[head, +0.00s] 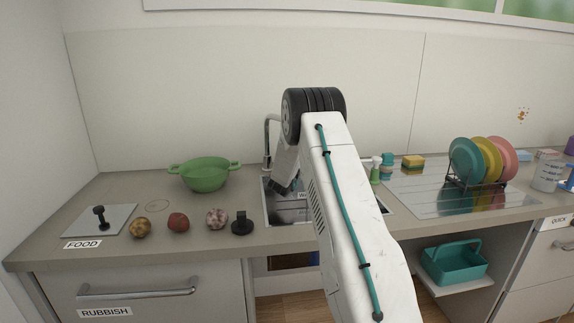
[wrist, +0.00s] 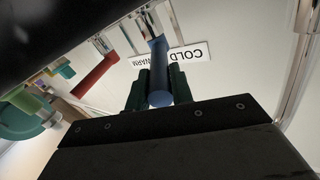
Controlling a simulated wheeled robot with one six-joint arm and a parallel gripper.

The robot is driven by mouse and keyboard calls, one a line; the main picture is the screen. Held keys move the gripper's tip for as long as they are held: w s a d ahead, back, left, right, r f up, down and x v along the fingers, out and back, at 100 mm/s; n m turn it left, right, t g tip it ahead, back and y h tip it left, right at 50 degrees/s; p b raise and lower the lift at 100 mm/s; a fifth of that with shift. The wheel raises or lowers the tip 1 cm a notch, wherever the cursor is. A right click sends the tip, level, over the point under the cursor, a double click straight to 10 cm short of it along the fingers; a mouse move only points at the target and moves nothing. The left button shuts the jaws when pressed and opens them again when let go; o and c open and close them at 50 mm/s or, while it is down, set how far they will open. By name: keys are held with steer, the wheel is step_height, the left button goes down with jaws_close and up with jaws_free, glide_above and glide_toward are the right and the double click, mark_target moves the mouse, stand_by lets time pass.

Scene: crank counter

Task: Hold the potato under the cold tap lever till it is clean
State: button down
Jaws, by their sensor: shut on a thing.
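My gripper (wrist: 158,86) has its two dark green fingers closed on either side of a blue lever (wrist: 157,50), in the wrist view. The lever comes off a chrome fitting beside a label (wrist: 184,54) reading COLD. A red lever (wrist: 95,76) is to its left, apart from my gripper. In the head view my arm hides most of the gripper and the levers. The potato seems to be the brown, dark-speckled lump (head: 141,228) on the counter's left front, away from my gripper. The chrome tap (head: 268,140) rises behind the sink (head: 285,212).
A red lump (head: 178,222), a pinkish one (head: 216,219) and a black knobbed piece (head: 242,225) stand along the front edge. A green colander (head: 205,174) is behind them. A plate rack (head: 478,165) with plates stands on the right.

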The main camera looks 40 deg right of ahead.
stand_by(0.4)
steer(key=c, duration=1.2)
jaws_free()
steer(key=shift+c, duration=0.2)
steer(key=shift+a, duration=0.1)
steer(key=v, duration=0.7)
steer(key=shift+a, duration=0.3)
steer(key=shift+s, duration=0.1)
